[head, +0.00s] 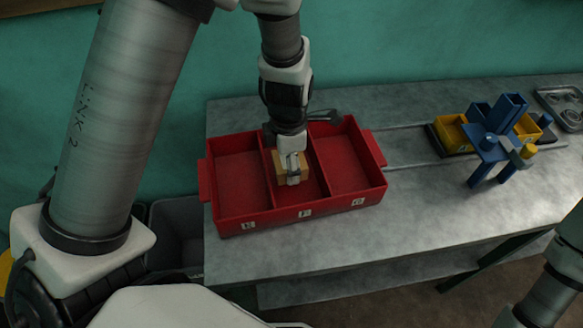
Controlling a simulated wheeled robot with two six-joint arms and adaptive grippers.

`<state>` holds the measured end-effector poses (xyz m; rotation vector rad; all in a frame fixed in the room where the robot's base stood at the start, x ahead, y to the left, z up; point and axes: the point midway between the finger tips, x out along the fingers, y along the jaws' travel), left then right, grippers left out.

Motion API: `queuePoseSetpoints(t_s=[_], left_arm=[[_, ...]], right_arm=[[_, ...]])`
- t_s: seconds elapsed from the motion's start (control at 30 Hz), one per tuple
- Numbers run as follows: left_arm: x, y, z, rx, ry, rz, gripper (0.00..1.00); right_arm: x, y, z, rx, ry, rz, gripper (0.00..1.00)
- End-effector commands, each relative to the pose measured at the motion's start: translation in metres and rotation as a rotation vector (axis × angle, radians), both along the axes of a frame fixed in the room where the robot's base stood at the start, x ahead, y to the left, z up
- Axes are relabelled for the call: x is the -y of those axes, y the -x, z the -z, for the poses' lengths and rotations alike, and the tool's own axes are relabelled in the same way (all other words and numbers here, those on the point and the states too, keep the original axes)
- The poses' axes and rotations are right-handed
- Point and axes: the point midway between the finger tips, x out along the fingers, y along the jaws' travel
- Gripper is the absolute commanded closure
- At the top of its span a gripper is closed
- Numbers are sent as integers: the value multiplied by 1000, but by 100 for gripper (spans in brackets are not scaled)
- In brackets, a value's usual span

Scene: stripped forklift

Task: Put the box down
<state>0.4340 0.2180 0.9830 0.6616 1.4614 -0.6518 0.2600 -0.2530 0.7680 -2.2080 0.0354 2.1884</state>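A small tan box (279,166) is in the middle compartment of a red three-part tray (262,218), within its walls. My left gripper (292,170) reaches down from above and is shut on the box, with one finger in front of its near face. The far finger is hidden. I cannot tell whether the underside of the box touches the tray floor. My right gripper is out of view; only part of my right arm shows at the lower right.
The tray stands on a grey metal table (420,205) against a green wall. Its left and right compartments are empty. At the right are a blue fixture (489,145), yellow bins (452,133) and a metal tray (562,104). The table front is clear.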

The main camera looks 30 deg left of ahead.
Motion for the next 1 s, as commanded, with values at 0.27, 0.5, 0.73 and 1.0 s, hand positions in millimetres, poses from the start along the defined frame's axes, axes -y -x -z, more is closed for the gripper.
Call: queuePoseSetpoints(t_s=[0.27,0.5,0.73,1.0], left_arm=[[0,-1,39,1,-1,0,74],[0,-1,40,1,-1,0,81],[0,-1,43,1,-1,0,7],[0,-1,42,1,-1,0,7]], right_arm=[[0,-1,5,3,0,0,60],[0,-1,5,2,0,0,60],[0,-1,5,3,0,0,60],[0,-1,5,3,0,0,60]])
